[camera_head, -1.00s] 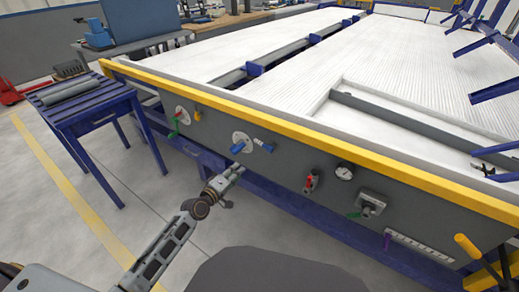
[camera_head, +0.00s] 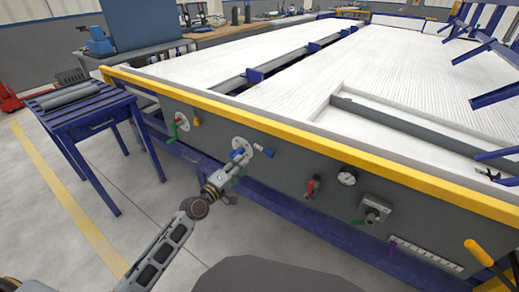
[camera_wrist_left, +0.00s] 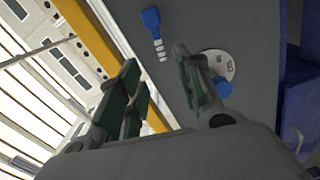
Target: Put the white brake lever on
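No plainly white lever shows on the grey control panel (camera_head: 285,165). A round white plate (camera_head: 250,141) on it carries a blue lever or knob (camera_head: 238,155), and both also show in the left wrist view as the plate (camera_wrist_left: 218,62) and the blue knob (camera_wrist_left: 222,87). My left gripper (camera_head: 236,166) is in front of this knob and overlaps it in the head view. In the left wrist view its fingers (camera_wrist_left: 160,80) are apart with nothing between them. The right finger partly covers the plate. Contact with the knob cannot be told. My right gripper is not in view.
A blue fitting (camera_head: 265,150) sits right of the plate. A red lever (camera_head: 313,187), gauge (camera_head: 347,175) and grey switch box (camera_head: 374,208) are farther right. A yellow rail (camera_head: 300,136) runs above the panel. A blue side table (camera_head: 95,112) stands left; the floor between is clear.

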